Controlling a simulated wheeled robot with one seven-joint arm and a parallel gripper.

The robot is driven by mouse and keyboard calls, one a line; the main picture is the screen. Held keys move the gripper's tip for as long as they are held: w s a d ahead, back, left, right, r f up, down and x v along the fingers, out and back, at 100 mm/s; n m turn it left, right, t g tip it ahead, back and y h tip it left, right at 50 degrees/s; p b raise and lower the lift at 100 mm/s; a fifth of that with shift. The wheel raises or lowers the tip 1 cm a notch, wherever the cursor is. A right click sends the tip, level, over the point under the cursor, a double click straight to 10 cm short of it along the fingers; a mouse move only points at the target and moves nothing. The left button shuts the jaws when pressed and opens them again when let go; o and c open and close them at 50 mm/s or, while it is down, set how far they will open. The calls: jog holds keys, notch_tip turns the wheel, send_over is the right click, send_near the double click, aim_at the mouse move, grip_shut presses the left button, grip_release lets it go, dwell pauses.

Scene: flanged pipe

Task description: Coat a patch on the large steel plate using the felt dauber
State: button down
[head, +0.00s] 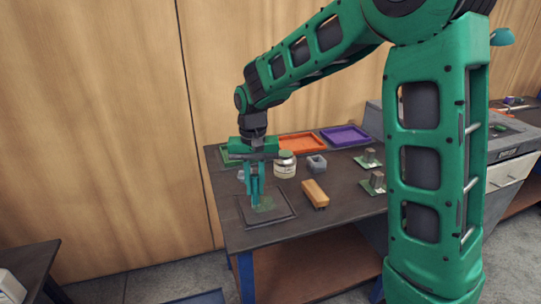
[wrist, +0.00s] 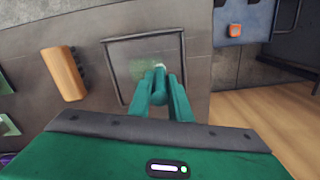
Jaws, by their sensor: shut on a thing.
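The large steel plate (head: 284,214) is a dark square lying flat near the front left corner of the bench. It also shows in the wrist view (wrist: 121,88). A faint green film (wrist: 145,66) covers part of its upper middle, with bare grey around it. My gripper (head: 253,188) points down over the plate. In the wrist view its green fingers (wrist: 160,82) are shut on the felt dauber (wrist: 159,76), a slim green handle with a pale tip. The tip is at the green film; I cannot tell whether it touches. Fingers hide part of the dauber and plate.
A labelled jar (head: 285,165) stands behind the plate. A wooden-handled block (head: 314,193) lies to its right, with a grey hollow block (head: 317,164) behind. Orange (head: 301,143) and purple (head: 345,137) trays are at the back. Metal blocks on small plates (head: 376,181) stand right.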

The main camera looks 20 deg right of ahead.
jog(key=shift+a, duration=0.45)
jog(key=shift+a+r, duration=0.15)
notch_tip(320, 180, up, 8)
dwell(0.4)
dwell(0.5)
